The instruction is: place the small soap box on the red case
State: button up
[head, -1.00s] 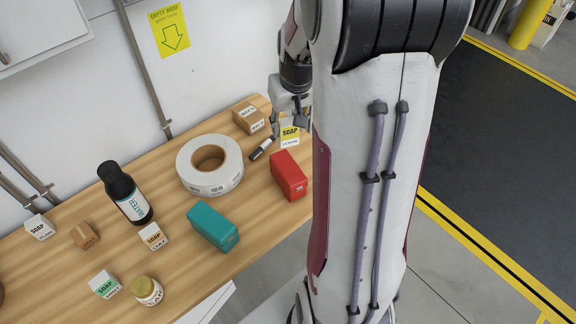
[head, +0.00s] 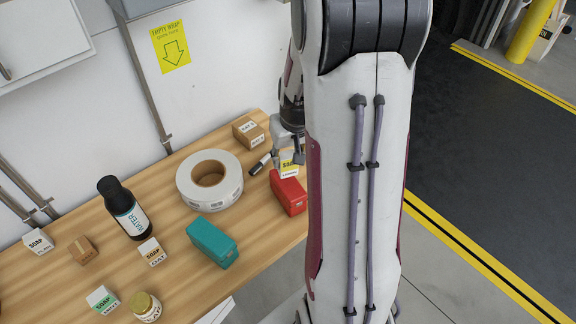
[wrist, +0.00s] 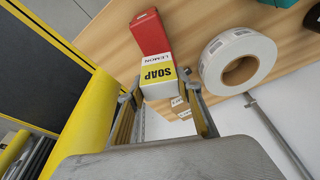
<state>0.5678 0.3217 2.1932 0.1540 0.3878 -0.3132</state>
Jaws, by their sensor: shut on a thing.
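The small soap box, yellow and white with "SOAP" and "LEMON" on it, is between the fingers of my gripper (wrist: 160,92) in the wrist view (wrist: 158,76). My gripper is shut on it. In the head view the soap box (head: 289,168) shows partly, beside my arm, and my gripper (head: 287,152) is partly hidden. The red case (head: 287,193) stands on the bench near its right edge. The box's lower end overlaps the far end of the case in the picture. The red case (wrist: 150,36) shows just beyond the box in the wrist view. I cannot tell whether they touch.
A tape roll (head: 209,180), a dark marker (head: 260,163) and a cardboard box (head: 249,132) lie close to the red case. A teal case (head: 213,242), a water bottle (head: 124,208), a jar (head: 145,306) and other soap boxes (head: 151,252) stand farther left on the bench.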

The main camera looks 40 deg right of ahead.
aim_at(288, 167)
jog(key=shift+f, duration=0.1)
jog(key=shift+s+x, duration=0.2)
jog(key=shift+x, duration=0.65)
jog(key=shift+s+x, duration=0.2)
jog(key=shift+x, duration=0.7)
jog(key=shift+a+f, duration=0.15)
jog(key=shift+f, duration=0.05)
jog(key=o, duration=1.1)
jog(key=shift+o, duration=0.2)
jog(key=shift+r, duration=0.1)
jog(key=v, duration=1.2)
